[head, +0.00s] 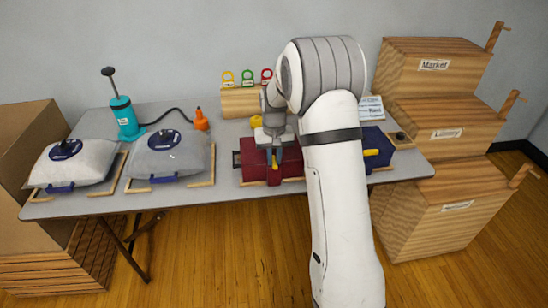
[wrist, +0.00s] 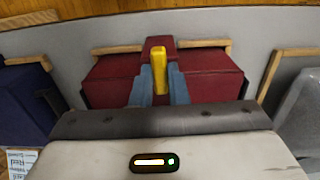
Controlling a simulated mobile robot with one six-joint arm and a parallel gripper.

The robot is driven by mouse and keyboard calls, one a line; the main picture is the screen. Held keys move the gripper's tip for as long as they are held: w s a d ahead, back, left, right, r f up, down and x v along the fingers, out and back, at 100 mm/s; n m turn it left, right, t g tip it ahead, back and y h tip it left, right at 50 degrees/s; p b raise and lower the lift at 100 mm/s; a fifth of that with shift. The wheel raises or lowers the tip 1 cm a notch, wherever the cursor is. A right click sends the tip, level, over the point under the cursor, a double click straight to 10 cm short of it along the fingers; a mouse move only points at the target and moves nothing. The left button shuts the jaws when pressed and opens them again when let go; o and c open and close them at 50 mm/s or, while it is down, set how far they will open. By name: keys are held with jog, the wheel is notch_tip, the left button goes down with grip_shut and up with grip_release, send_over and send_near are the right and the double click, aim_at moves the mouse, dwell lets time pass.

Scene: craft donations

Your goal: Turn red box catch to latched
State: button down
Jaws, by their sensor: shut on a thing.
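The red box (head: 248,160) sits at the middle of the table, partly hidden behind my arm and gripper in the head view. In the wrist view the red box (wrist: 112,72) spans the middle, with a raised red block on its front side. A yellow catch handle (wrist: 158,56) stands at that block, between my fingers. My gripper (wrist: 163,84) is shut on the yellow handle with its blue-grey fingers on either side. In the head view my gripper (head: 274,153) points down over the front of the box. Whether the catch is latched cannot be told.
A blue box (head: 376,150) with a yellow catch stands right of my arm. Wooden crates (head: 440,130) are stacked at right.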

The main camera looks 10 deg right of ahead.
aim_at(274, 160)
dwell(0.3)
jog(key=c, duration=1.4)
grip_release()
jog(key=shift+r, duration=0.1)
notch_tip(274, 160, up, 8)
jog(key=shift+f, duration=0.15)
jog(key=s+a+r+t, duration=0.1)
jog(key=s+r, duration=0.3)
jog(key=s, duration=0.3)
jog(key=s+a+r, duration=0.1)
jog(key=s+r, duration=0.3)
jog(key=s, duration=0.3)
jog(key=s+n+t+p, duration=0.1)
jog(key=s, duration=1.6)
jog(key=shift+s+a+t, duration=0.2)
jog(key=shift+a+t, duration=0.05)
jog(key=shift+t, duration=0.05)
